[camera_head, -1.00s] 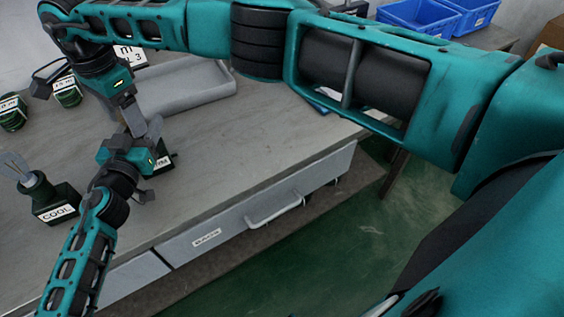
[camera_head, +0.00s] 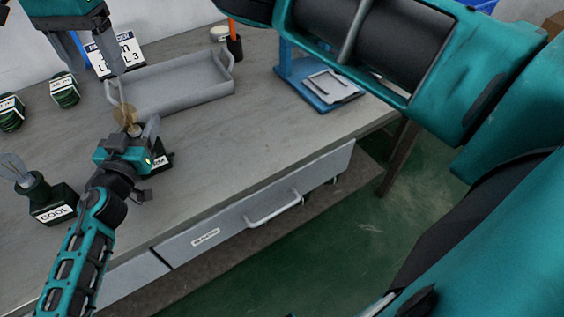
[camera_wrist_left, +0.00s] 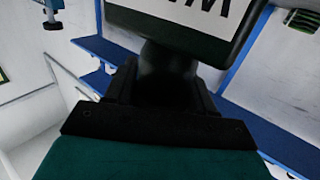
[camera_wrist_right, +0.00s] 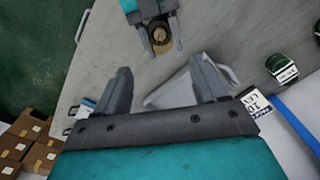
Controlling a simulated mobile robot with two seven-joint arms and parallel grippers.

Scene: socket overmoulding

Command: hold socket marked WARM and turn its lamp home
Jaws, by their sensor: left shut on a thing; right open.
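The socket marked WARM is dark, with a white label (camera_head: 161,161). It stands near the table's front, partly hidden behind my left gripper (camera_head: 138,134), which is shut on it. In the left wrist view the socket (camera_wrist_left: 175,15) shows its white label, cut off by the frame edge, above the jaws. An amber lamp (camera_head: 125,114) sits at the top of the socket; it also shows in the right wrist view (camera_wrist_right: 160,36) between the left fingers. How deep it sits I cannot tell. My right gripper (camera_head: 97,65) is open and empty, up and left of the lamp.
A socket marked COOL (camera_head: 52,203) with grey prongs stands at the left front. The table's middle right is clear.

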